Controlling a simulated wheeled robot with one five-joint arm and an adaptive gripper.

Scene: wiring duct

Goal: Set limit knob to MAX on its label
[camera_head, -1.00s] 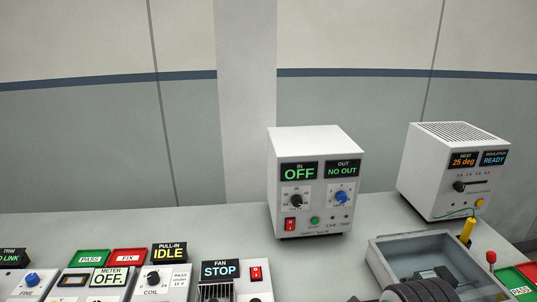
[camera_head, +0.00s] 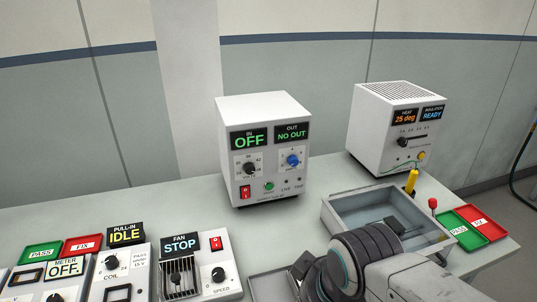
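The white supply box (camera_head: 264,150) stands on the bench in the middle of the head view. Its front has a black knob (camera_head: 250,169) on the left under the green OFF display and a blue knob (camera_head: 293,161) on the right under the NO OUT display. The small print around both knobs is too small to read, so I cannot tell which is the limit knob or find MAX. My gripper (camera_head: 302,266) is low in front of the box, apart from it, partly hidden by my dark ribbed arm joint. Its fingers are not clear enough to tell open from shut.
A heater box (camera_head: 394,134) stands at the back right. A grey open bin (camera_head: 345,222) lies behind my arm, with green and red trays (camera_head: 468,229) to its right. Fan (camera_head: 222,271) and coil (camera_head: 112,262) panels line the front left. Bench before the supply box is clear.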

